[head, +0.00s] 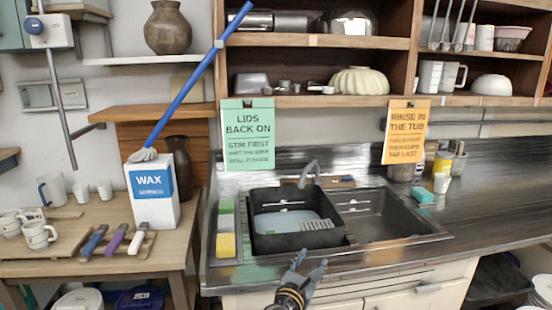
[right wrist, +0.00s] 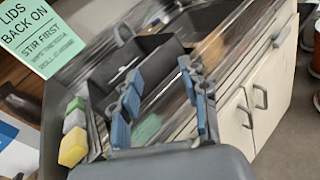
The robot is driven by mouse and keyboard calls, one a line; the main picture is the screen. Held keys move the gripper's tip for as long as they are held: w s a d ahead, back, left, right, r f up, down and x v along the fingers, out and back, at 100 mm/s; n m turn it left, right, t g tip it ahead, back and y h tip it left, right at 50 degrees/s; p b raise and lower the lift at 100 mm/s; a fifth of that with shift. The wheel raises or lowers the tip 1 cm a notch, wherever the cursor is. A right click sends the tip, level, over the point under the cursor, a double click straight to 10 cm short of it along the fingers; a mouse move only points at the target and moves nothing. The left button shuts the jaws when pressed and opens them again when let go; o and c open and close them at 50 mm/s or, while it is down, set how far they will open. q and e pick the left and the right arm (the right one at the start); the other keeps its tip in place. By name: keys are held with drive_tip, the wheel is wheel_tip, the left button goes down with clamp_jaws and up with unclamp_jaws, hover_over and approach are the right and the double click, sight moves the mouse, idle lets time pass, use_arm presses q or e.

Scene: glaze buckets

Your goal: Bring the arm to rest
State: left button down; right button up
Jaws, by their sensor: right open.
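My right gripper (head: 311,263) is in front of the sink counter's front edge, at the bottom middle of the head view. Its fingers are spread apart with nothing between them. In the right wrist view the open fingers (right wrist: 160,72) show blue pads, with the black tub behind them. The black tub (head: 268,243) sits in the left sink basin, apart from the gripper as far as I can tell. My left gripper is not in view.
A wooden table (head: 85,268) at left holds a WAX box (head: 152,210), mugs and several handled tools. A long blue-handled brush (head: 190,88) slants up from the box. Yellow and green sponges (head: 226,245) line the sink's left side. Cabinet doors (right wrist: 240,125) are below the counter.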

drive_tip(key=s+d+f+m+g+y, duration=0.1)
drive_tip(key=s+f+m+g+y, duration=0.1)
drive_tip(key=f, duration=0.9)
drive_tip(key=s+d+f+m+g+y, duration=0.1)
drive_tip(key=s+d+f+g, duration=0.15)
drive_tip(key=f, duration=0.85)
drive_tip(key=s+d+f+m+g+y, duration=0.1)
drive_tip(key=s+f+m+g, duration=0.15)
drive_tip(key=s+f, duration=0.6)
drive_tip(key=s+d+f+m+g+y, duration=0.15)
drive_tip(key=s+f+m, duration=0.35)
drive_tip(key=f, duration=0.6)
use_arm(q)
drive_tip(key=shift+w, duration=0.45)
use_arm(e)
drive_tip(key=s+d+f+m+g, duration=0.2)
drive_tip(key=s+f+m, duration=0.3)
drive_tip(key=s, duration=0.9)
drive_tip(key=s+d+f+m+g+y, duration=0.1)
drive_tip(key=s+f+m, duration=0.4)
drive_tip(key=s, duration=0.9)
drive_tip(key=s+d+f+m+g+y, duration=0.1)
drive_tip(key=s+d+f+m+g, duration=0.2)
drive_tip(key=s, duration=1.1)
wheel_tip(320, 180, down, 5)
drive_tip(key=shift+s+d+r+m, duration=0.1)
drive_tip(key=shift+s+d+m, duration=0.2)
drive_tip(key=shift+d+m, duration=0.9)
